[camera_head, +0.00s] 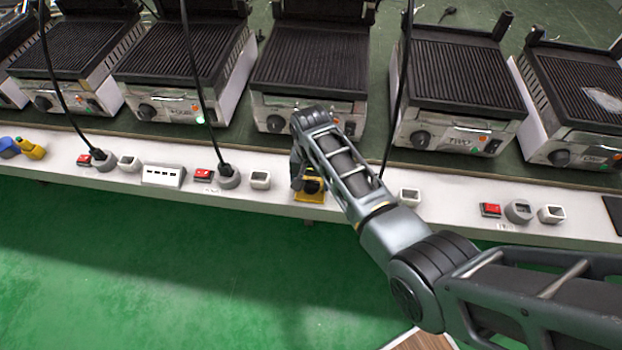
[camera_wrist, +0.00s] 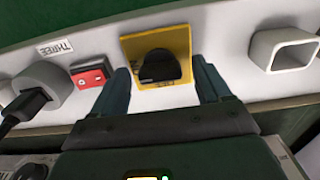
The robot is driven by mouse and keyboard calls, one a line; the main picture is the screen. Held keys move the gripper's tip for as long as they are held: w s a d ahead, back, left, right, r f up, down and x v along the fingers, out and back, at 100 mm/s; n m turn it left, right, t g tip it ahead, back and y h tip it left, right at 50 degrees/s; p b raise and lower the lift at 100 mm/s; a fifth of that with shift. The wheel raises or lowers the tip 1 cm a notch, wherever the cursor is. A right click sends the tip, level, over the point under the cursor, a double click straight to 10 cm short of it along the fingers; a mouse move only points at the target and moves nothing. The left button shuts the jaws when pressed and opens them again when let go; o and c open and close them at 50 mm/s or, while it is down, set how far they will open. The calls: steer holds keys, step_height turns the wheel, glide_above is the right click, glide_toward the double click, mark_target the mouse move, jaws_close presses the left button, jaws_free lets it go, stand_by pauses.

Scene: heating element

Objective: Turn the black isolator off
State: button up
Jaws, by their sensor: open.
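The black isolator (camera_wrist: 160,66) is a dark rotary knob on a yellow plate (camera_wrist: 184,42) on the white ledge. In the head view the isolator (camera_head: 312,186) shows at the ledge's front edge, partly covered by my gripper (camera_head: 299,170). In the wrist view my gripper (camera_wrist: 160,68) is open, with one dark finger on each side of the knob and plate. The fingers appear apart from the knob; contact is hard to judge. The knob's exact turn angle is unclear.
In the wrist view a red switch (camera_wrist: 92,74) lies close beside the left finger, with a plugged grey socket (camera_wrist: 52,80) beyond. A white box-shaped socket (camera_wrist: 290,54) is at right. Several grills, one a grill (camera_head: 310,55), stand behind the ledge; black cables hang down.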

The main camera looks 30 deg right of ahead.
steer(key=c, duration=1)
steer(key=shift+c, duration=0.2)
